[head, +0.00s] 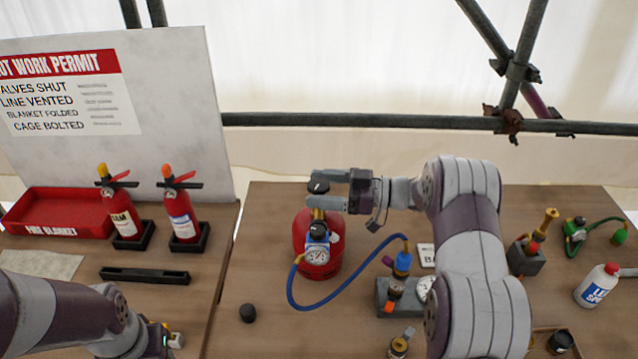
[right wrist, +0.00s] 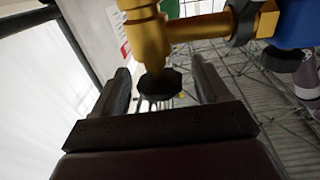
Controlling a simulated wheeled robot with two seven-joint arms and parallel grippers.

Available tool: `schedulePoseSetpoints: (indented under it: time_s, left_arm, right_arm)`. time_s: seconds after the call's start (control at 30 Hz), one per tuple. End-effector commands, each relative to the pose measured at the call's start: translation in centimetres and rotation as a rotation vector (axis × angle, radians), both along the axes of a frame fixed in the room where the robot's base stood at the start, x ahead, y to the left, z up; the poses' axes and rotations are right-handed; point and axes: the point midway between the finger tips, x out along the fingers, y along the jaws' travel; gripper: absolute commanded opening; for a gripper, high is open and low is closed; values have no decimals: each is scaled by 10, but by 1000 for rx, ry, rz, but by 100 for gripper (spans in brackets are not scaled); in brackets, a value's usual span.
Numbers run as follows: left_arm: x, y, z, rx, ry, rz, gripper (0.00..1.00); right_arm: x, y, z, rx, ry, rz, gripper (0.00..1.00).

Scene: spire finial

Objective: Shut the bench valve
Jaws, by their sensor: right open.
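A red gas cylinder (head: 309,243) stands on the bench with a brass valve, a black knob (head: 318,187) on top, and a regulator with a gauge (head: 317,255). My right gripper (head: 328,189) is open at the knob, its fingers on either side. In the right wrist view the black knob (right wrist: 160,84) sits between the open fingers under the brass valve body (right wrist: 147,38); contact cannot be told. A grey block (head: 388,301) with a blue regulator (head: 402,263) and gauge stands to the right, partly behind my arm. My left gripper (head: 172,340) is at the bottom left, its jaws unclear.
A blue hose (head: 340,291) loops from cylinder to block. Two fire extinguishers (head: 122,212) (head: 182,213) and a red tray (head: 62,213) stand left. A black cap (head: 248,313) lies in front. A white bottle (head: 597,285) and brass fittings (head: 541,235) stand right.

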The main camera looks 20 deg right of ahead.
Motion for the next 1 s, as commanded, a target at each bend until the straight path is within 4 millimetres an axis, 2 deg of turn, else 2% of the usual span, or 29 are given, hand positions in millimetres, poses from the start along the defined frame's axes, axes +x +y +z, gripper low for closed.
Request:
schedulePoseSetpoints:
  time_s: [0.1, 0.33, 0.4, 0.5, 0.77, 1.0]
  left_arm:
    - [0, 0, 2, 0, 0, 0, 43]
    - [0, 0, 1, 0, 0, 0, 43]
    - [0, 0, 1, 0, 0, 0, 43]
    - [0, 0, 1, 0, 0, 0, 43]
    - [0, 0, 3, 0, 0, 0, 43]
    - [0, 0, 11, 0, 0, 0, 43]
  right_arm:
    - [2, 6, 0, 1, 0, -1, 75]
    - [3, 7, 0, 1, -1, -1, 75]
    - [3, 7, 0, 1, -1, -1, 52]
    - [3, 7, 0, 1, -1, -1, 23]
    - [2, 7, 1, 0, -1, -20, 24]
    - [2, 7, 2, 0, 1, -135, 24]
